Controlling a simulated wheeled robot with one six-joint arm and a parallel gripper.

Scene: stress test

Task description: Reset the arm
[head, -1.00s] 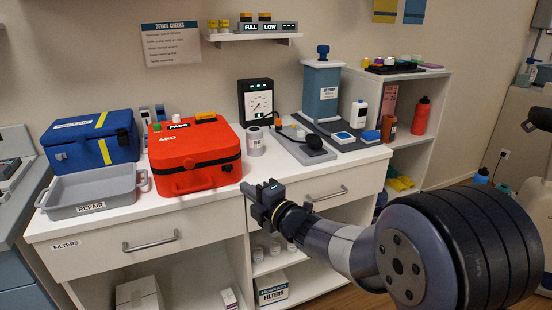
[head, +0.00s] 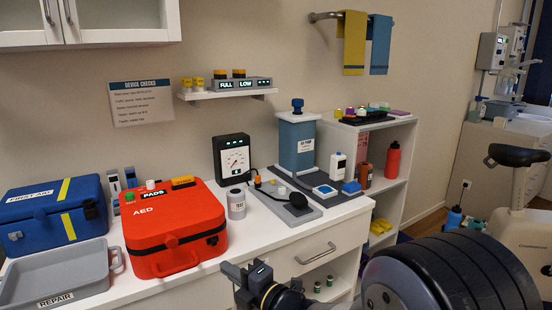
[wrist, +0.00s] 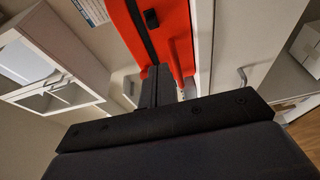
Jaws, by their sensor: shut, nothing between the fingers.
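My gripper (head: 247,274) is in the lower middle of the head view, in front of the counter's front edge. It is shut and empty. In the wrist view my gripper's dark fingers (wrist: 158,84) sit together, with the red AED case (wrist: 140,30) beyond them. My arm runs from the gripper to the lower right of the head view. The red AED case (head: 170,228) lies on the white counter (head: 270,240), behind and left of the gripper. I cannot see contact between them.
A grey repair tray (head: 60,278) and a blue first aid box (head: 52,215) stand on the left. A gauge (head: 233,160), a grey canister (head: 236,204) and a blue pump (head: 297,145) stand further back. A drawer handle (head: 316,254) juts from the counter front.

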